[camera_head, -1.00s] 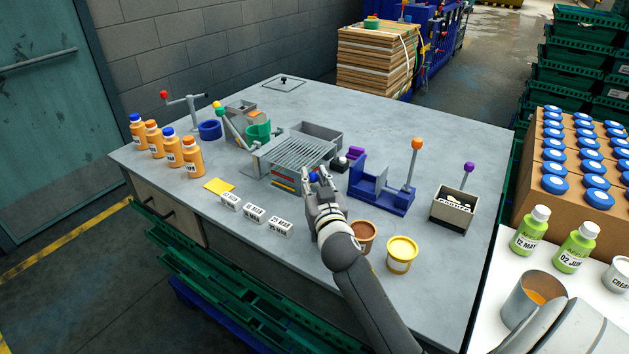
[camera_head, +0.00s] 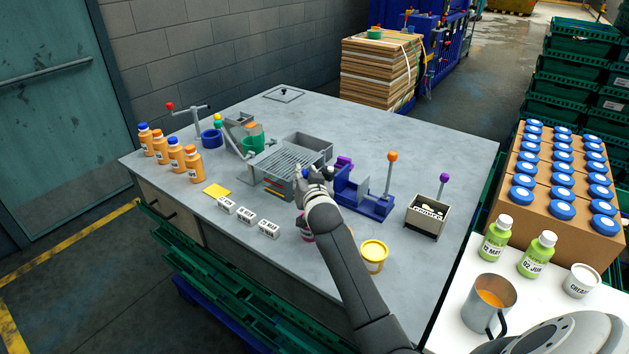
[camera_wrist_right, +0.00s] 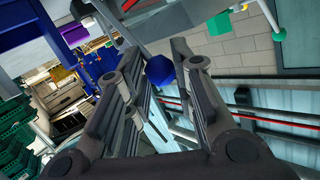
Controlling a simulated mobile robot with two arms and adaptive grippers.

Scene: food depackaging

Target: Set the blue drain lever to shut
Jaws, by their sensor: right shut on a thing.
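The blue knob of the drain lever (camera_wrist_right: 160,70) shows between the fingers of my right gripper (camera_wrist_right: 158,80) in the wrist view. In the head view my right gripper (camera_head: 316,176) is at the right front corner of the grey slatted drain box (camera_head: 283,160). It is shut on the blue knob. The fingers hide most of the lever there, so its exact angle cannot be told. My left gripper is not in view.
A blue stand (camera_head: 365,203) with an orange-knobbed lever stands close right of my gripper. A yellow tub (camera_head: 374,256) stands right of my forearm, and a pink-purple tub (camera_head: 305,229) partly shows on its left. White date blocks (camera_head: 246,217) lie in front.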

